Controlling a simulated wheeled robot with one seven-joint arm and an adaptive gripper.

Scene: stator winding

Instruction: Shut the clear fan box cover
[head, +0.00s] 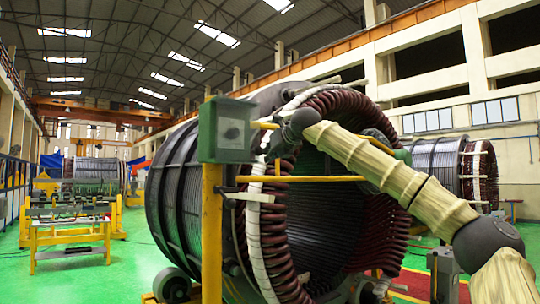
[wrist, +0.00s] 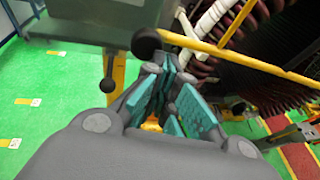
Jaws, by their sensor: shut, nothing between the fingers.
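The fan box (head: 208,135) is a green box on top of a yellow post, left of centre in the head view. A paler grey panel with a small round mark is on its right-hand face. I cannot clearly make out the clear cover or how far open it is. My gripper (head: 277,140) is just right of the box, in front of the stator's rim, and small there. In the wrist view my gripper (wrist: 170,66) has its teal-padded fingers together and empty. The box's grey-green underside (wrist: 85,22) is up and left of the fingertips, with a dark round knob (wrist: 146,42) close beside them.
Yellow rails (head: 300,179) run right from the post (head: 212,235) across the large stator (head: 180,190) with its dark red coils. A second stator (head: 440,165) stands behind at right. A yellow workbench (head: 70,236) is at left. Green floor (head: 120,275) is open at lower left.

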